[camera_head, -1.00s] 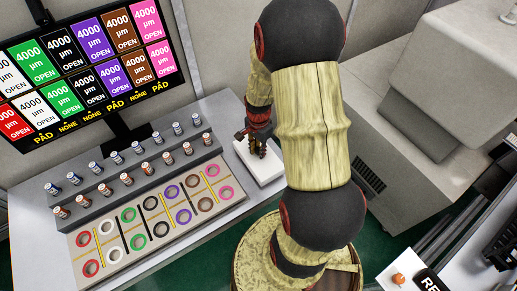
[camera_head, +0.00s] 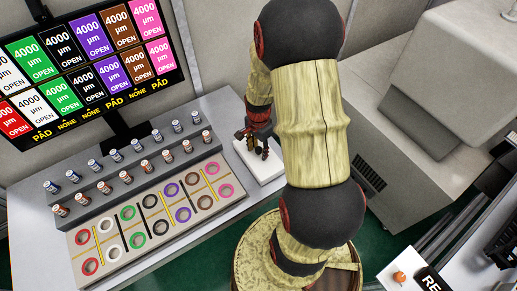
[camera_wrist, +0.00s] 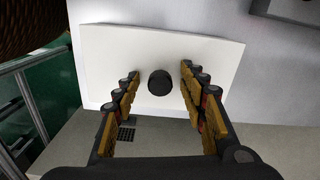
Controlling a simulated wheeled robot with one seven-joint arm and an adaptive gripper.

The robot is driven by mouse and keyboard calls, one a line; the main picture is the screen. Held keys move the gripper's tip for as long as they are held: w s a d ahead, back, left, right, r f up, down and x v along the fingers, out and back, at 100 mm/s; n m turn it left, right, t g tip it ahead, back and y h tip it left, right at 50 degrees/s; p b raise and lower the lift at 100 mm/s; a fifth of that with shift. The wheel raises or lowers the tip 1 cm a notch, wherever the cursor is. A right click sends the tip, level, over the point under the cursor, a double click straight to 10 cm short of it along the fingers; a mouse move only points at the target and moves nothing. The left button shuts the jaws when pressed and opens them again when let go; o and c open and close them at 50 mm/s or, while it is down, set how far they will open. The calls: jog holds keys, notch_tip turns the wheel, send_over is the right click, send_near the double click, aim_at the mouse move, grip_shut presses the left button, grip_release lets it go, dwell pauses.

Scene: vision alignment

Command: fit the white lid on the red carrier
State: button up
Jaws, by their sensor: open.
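A white rectangular slab (camera_head: 275,169) lies on the bench below my gripper (camera_head: 253,146). In the wrist view the slab (camera_wrist: 215,60) fills the upper middle, with a round black knob (camera_wrist: 159,82) on it. My gripper (camera_wrist: 159,77) is open, with one finger on each side of the knob and a gap to both. I cannot tell whether the slab is the white lid. Two red rings (camera_head: 82,237) sit at the left end of the ring board (camera_head: 129,267), beside two white rings (camera_head: 112,253). I cannot tell which thing is the red carrier.
A stepped grey rack (camera_head: 88,205) with two rows of small vials stands behind the ring board. A monitor (camera_head: 90,62) with coloured panels is at the back left. A grey machine (camera_head: 420,110) stands at the right.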

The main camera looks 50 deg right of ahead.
notch_tip(320, 180, up, 12)
dwell(0.7)
dwell(0.5)
jog(key=s+a+r+n+t, duration=0.2)
jog(key=s+a+r+n, duration=0.1)
jog(key=a+r+n, duration=0.6)
jog(key=s+a+r+n+t, duration=0.3)
jog(key=s+a+r+n, duration=0.1)
jog(key=a+r+n, duration=0.6)
jog(key=a+r, duration=0.1)
jog(key=a, duration=0.2)
jog(key=shift+s+a+r+t, duration=0.25)
jog(key=shift+a+r+t, duration=0.05)
jog(key=shift+a, duration=0.05)
